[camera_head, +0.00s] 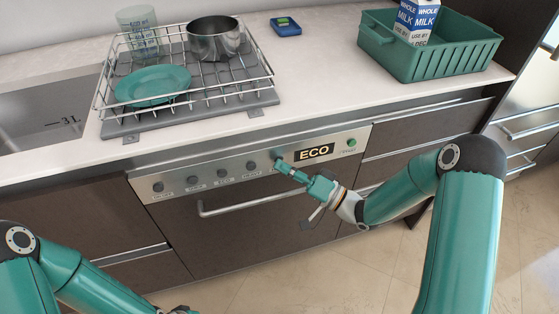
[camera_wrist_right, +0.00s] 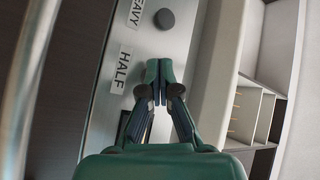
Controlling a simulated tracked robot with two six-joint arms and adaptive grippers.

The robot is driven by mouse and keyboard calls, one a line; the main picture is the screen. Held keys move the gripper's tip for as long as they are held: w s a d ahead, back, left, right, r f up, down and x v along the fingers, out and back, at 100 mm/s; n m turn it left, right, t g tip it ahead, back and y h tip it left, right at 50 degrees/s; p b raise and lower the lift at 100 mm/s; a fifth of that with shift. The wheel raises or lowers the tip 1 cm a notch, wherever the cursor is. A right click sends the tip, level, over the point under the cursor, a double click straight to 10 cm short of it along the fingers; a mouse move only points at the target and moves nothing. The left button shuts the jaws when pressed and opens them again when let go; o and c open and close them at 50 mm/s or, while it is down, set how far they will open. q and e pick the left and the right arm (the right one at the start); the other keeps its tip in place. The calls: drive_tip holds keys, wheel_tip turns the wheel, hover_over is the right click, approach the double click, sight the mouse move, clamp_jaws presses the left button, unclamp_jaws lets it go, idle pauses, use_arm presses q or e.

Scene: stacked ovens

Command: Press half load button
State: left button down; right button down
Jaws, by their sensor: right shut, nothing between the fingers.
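The dishwasher's control panel (camera_head: 225,170) runs under the counter edge, with a row of round grey buttons, an ECO display (camera_head: 314,153) and a green button (camera_head: 352,143). My right gripper (camera_head: 281,165) is shut and empty, its fingertips at the panel just left of the display. In the right wrist view the shut fingertips (camera_wrist_right: 160,73) are beside the HALF label (camera_wrist_right: 122,70). They cover the spot where its button would be, so I cannot tell whether they touch it. The HEAVY button (camera_wrist_right: 165,18) is uncovered. Only a sliver of my left gripper (camera_head: 183,310) shows at the bottom edge.
The dishwasher handle (camera_head: 245,203) sticks out below the panel. On the counter are a dish rack (camera_head: 108,100) with a plate, glass and pot, a blue device (camera_head: 286,26), and a green crate (camera_head: 430,60) holding a milk carton. A sink (camera_head: 40,110) is at left.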

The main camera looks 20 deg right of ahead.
drive_tip(key=shift+s, duration=0.85)
drive_tip(key=shift+s, duration=0.15)
drive_tip(key=s+b, duration=0.1)
drive_tip(key=s, duration=0.3)
drive_tip(key=shift+s+d, duration=0.15)
drive_tip(key=shift+s, duration=0.25)
idle(0.6)
